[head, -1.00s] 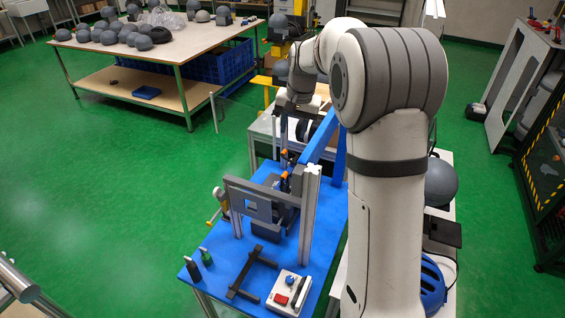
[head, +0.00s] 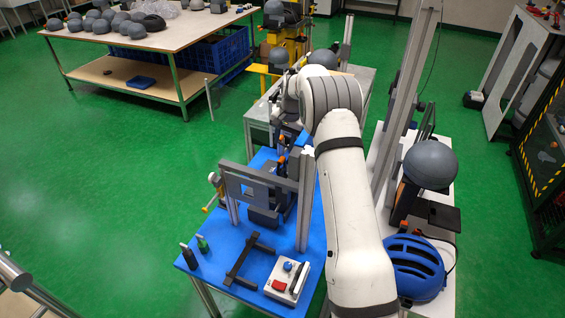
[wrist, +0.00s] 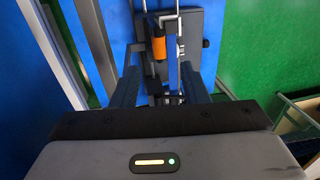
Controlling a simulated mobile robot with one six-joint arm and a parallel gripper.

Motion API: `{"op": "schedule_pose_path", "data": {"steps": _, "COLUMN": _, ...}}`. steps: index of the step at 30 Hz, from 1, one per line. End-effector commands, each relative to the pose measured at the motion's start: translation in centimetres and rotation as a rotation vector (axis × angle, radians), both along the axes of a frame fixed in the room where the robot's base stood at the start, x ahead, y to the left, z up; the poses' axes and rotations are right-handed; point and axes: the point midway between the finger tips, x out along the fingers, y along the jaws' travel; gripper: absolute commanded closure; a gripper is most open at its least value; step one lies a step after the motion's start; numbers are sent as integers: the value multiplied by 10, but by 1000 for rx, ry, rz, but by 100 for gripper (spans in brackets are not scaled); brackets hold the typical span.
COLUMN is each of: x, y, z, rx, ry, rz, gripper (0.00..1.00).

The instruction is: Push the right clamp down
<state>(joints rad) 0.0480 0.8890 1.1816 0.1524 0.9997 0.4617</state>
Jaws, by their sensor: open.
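The right clamp, with an orange grip (wrist: 159,48) and a metal bar, is on a dark block in the wrist view. An orange grip (head: 281,161) also shows beside the grey frame (head: 262,190) in the head view. My gripper (wrist: 160,88) is open, with a dark finger on each side of the clamp's line; whether either touches it is unclear.
A blue helmet (head: 415,268) and grey headform (head: 430,165) stand on the right. Green floor on the left is open.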

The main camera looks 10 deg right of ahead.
Motion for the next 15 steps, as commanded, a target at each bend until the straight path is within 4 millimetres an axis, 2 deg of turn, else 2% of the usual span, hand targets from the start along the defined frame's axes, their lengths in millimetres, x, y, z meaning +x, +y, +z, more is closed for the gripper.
{"op": "schedule_pose_path", "data": {"steps": 1, "x": 0, "y": 0, "z": -18, "rx": 0, "ry": 1, "rz": 0, "gripper": 59}}
{"op": "schedule_pose_path", "data": {"steps": 6, "x": 3, "y": 4, "z": -50, "rx": 1, "ry": 1, "rz": 0, "gripper": 59}}
{"op": "schedule_pose_path", "data": {"steps": 9, "x": 4, "y": 6, "z": -65, "rx": 0, "ry": 2, "rz": -1, "gripper": 59}}
{"op": "schedule_pose_path", "data": {"steps": 15, "x": 6, "y": 8, "z": -81, "rx": 0, "ry": -1, "rz": -1, "gripper": 59}}
